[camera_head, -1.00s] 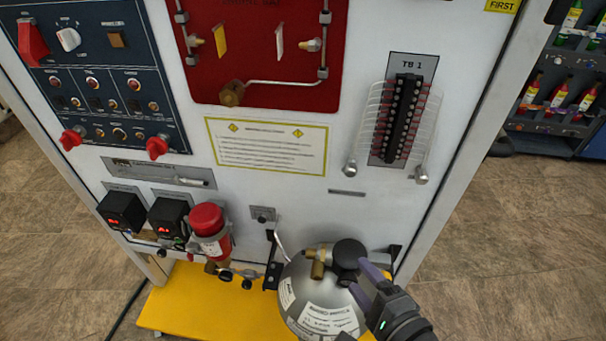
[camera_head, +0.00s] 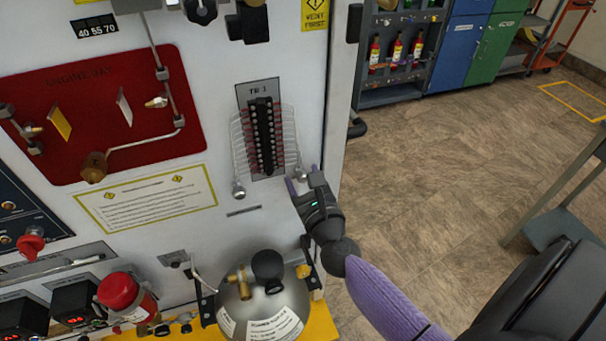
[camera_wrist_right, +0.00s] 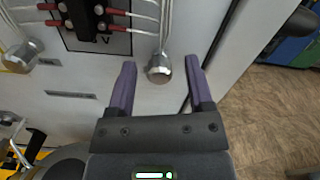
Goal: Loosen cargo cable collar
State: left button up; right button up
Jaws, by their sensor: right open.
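Two silver cable collars hang on wire bundles below the TB 1 terminal block (camera_head: 262,135). One is the left collar (camera_head: 239,191), the other the right collar (camera_head: 301,173). No readable label tells which is the cargo one. My right gripper (camera_head: 302,182) is open at the right collar, its purple fingers pointing up toward the panel. In the right wrist view, the right collar (camera_wrist_right: 159,69) shows between the two spread fingertips of my right gripper (camera_wrist_right: 160,64), with a gap on both sides. The left collar (camera_wrist_right: 21,56) lies off to the left there. My left gripper is out of view.
Below is a silver gas cylinder (camera_head: 262,305) with a black knob and brass valve. A red-capped canister (camera_head: 122,296) stands left of it. The red engine bay panel (camera_head: 60,95) is at upper left. Open floor (camera_head: 440,150) lies right of the cabinet edge.

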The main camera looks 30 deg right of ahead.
jog(key=shift+w+d, duration=0.1)
jog(key=shift+w, duration=0.25)
grip_shut()
